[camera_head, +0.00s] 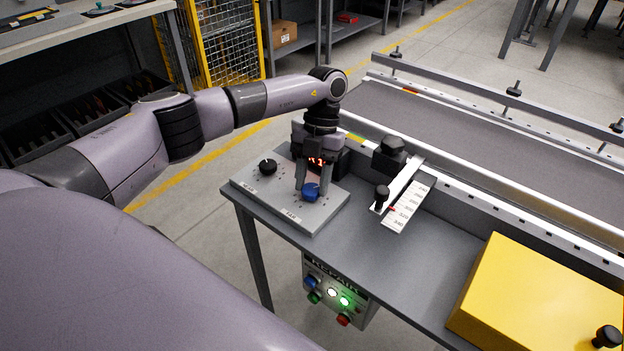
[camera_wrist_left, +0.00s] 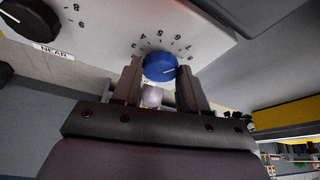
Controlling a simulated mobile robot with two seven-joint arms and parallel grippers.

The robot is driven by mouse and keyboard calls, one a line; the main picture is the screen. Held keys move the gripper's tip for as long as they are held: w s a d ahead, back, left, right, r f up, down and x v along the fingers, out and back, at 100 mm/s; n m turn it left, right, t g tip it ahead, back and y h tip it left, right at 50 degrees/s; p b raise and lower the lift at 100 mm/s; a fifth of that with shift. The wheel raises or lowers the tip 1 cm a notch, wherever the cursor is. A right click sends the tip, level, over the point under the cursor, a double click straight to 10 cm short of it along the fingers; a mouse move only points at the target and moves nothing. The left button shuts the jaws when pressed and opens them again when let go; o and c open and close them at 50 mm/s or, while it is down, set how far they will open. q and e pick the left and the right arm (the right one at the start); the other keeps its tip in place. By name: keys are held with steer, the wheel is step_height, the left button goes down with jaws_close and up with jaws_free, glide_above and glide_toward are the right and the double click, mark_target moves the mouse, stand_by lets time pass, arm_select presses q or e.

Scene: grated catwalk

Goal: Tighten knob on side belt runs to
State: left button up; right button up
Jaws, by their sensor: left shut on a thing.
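A light grey panel (camera_head: 322,215) lies on the grey table and carries two knobs. The blue knob (camera_head: 311,191) is at its front right, and the black knob (camera_head: 267,167) is at its left. In the left wrist view the blue knob (camera_wrist_left: 160,67) has a white pointer line and a dial of numbers around it. The black knob (camera_wrist_left: 28,18) there is beside a label reading NEAR. My left gripper (camera_head: 312,188) points down at the panel, its fingers shut on the blue knob from both sides. My right gripper is not in view.
A conveyor belt (camera_head: 450,125) with metal rails runs behind the table. A slide with a printed scale (camera_head: 408,206) and a small black knob (camera_head: 382,195) is right of the panel. A yellow box (camera_head: 535,295) fills the right front. A button box (camera_head: 338,292) hangs below the table edge.

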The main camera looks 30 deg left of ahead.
arm_select(q)
steer(key=shift+m, duration=0.3)
stand_by(0.4)
steer(key=o, duration=1.1)
steer(key=shift+c, duration=0.2)
steer(key=shift+r, duration=0.1)
steer(key=v, duration=0.7)
steer(key=shift+d, duration=0.1)
